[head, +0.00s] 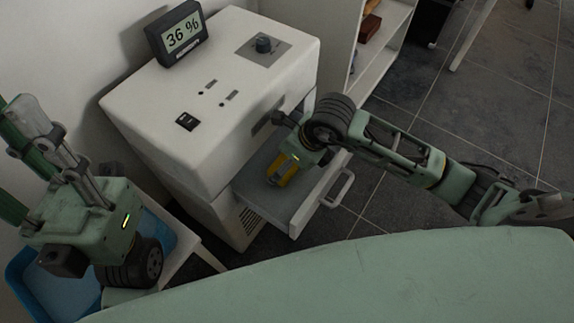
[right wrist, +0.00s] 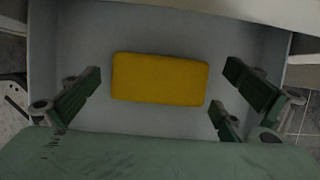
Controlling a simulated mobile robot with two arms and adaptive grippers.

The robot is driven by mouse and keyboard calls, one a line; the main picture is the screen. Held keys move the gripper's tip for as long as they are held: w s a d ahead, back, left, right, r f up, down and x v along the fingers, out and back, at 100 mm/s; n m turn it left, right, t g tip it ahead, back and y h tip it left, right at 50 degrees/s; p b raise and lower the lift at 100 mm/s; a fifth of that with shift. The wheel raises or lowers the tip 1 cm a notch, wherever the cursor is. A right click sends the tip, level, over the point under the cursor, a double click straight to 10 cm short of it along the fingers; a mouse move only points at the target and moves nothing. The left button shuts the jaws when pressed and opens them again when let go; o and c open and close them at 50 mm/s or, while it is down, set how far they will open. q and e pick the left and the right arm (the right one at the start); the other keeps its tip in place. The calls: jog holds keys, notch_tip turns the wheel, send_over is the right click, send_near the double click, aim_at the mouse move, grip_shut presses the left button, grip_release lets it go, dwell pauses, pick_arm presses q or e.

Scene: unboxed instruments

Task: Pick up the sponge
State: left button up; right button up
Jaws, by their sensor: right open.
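The sponge (right wrist: 160,79) is a flat yellow block lying in the open drawer (right wrist: 50,60) in the right wrist view. In the head view, part of the sponge (head: 285,173) shows beneath my right gripper (head: 288,160). My right gripper is open and points down over the drawer. In the right wrist view its green fingers (right wrist: 165,98) stand apart on the left and right of the sponge, with gaps on both sides. My left gripper (head: 30,165) is at the left of the head view, away from the sponge, its tips partly cut off.
The drawer juts from a white machine (head: 215,90) and has a front handle (head: 337,188). A blue bin (head: 65,295) is at lower left. A shelf (head: 385,55) stands behind. Tiled floor (head: 480,110) is open at right.

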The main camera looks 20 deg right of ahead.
jog(key=shift+w+a+f, duration=0.1)
jog(key=shift+w+f, duration=0.05)
jog(key=shift+f, duration=0.3)
jog(key=c, duration=0.8)
jog(key=shift+r, duration=0.1)
jog(key=shift+c, duration=0.2)
